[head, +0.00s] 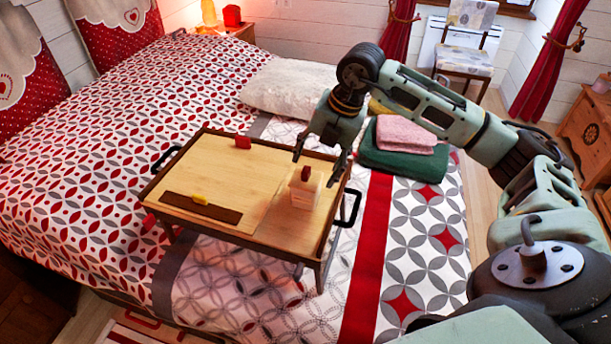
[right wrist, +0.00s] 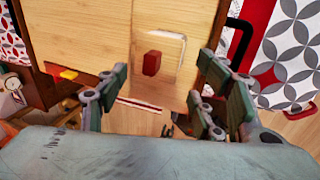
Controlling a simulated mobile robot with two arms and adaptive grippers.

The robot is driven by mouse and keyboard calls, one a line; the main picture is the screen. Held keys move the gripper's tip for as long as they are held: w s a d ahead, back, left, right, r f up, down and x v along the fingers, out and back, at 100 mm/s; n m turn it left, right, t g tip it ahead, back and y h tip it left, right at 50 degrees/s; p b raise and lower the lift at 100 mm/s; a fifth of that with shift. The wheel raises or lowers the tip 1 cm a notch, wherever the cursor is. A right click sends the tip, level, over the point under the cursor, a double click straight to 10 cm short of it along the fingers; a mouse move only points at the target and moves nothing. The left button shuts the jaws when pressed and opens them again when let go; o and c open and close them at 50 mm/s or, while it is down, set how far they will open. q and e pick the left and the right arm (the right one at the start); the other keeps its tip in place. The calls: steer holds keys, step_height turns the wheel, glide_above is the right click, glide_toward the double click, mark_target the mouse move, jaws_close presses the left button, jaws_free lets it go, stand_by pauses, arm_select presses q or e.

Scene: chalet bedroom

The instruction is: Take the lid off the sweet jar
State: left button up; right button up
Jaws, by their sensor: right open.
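The sweet jar (head: 304,194) is a pale, squarish jar standing upright on the right part of a wooden bed tray (head: 220,165). A dark red knob (head: 305,173) shows on top of its lid. In the right wrist view the pale square lid (right wrist: 168,52) and its red knob (right wrist: 152,64) are seen from above, between and ahead of the fingers. My right gripper (head: 320,163) is open, with its fingers above the jar and apart from the knob as far as I can tell. It also shows in the right wrist view (right wrist: 164,84), empty. My left gripper is out of view.
The tray stands on the patterned bed (head: 110,100). A small red block (head: 243,142) sits at its back edge, and a yellow piece (head: 200,200) lies on a dark strip at its front left. Folded pink and green towels (head: 405,135) and a white pillow (head: 290,88) lie behind.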

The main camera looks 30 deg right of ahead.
mark_target(310, 179)
steer(key=shift+p+x, duration=0.4)
steer(key=shift+x, duration=1.55)
steer(key=shift+d, duration=0.15)
steer(key=shift+c, duration=0.5)
